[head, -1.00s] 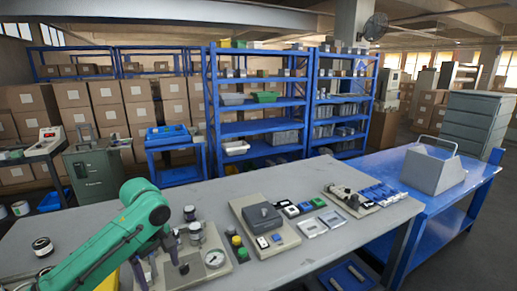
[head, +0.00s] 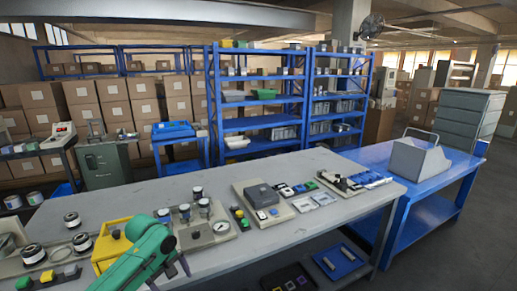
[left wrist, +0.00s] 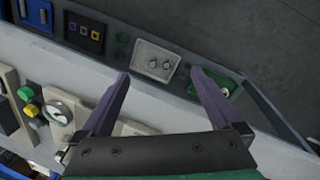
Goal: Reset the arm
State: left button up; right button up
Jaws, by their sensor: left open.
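My left arm is green and shows at the bottom left of the head view, low in front of the grey workbench (head: 300,171). Its gripper (head: 183,265) is small and partly cut by the arm there. In the left wrist view the left gripper (left wrist: 161,75) has two purple fingers spread wide apart with nothing between them. A beige plate with two knobs (left wrist: 155,62) lies beyond the fingertips, apart from them. My right gripper is not in view.
A pressure gauge panel (head: 222,238), a yellow box (head: 108,243) and several dark-capped jars stand on the bench near the arm. A blue table (head: 430,170) with a grey carrier (head: 418,157) stands at the right. Blue shelving (head: 213,100) stands behind. Grey floor is open at the lower right.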

pick_arm(q)
jog(key=s+a+f+m, duration=0.2)
jog(key=s+f, duration=0.3)
jog(key=f, duration=0.5)
jog(key=s+a+f+m+t+y, duration=0.15)
jog(key=s+f, duration=0.25)
jog(key=f, duration=0.7)
jog(key=s+a+f+m+h, duration=0.15)
jog(key=s+f, duration=0.35)
jog(key=f, duration=0.5)
jog(key=s+d+f+m+g, duration=0.1)
jog(key=s+f+m, duration=0.3)
jog(key=s, duration=1)
jog(key=s+d+f+m+y, duration=0.1)
jog(key=s+f+m, duration=0.3)
jog(key=s+f, duration=0.4)
jog(key=s, duration=0.7)
jog(key=shift+s+d+g+y, duration=0.3)
jog(key=shift+d+g, duration=0.05)
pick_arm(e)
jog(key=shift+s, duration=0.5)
pick_arm(q)
jog(key=shift+w, duration=0.1)
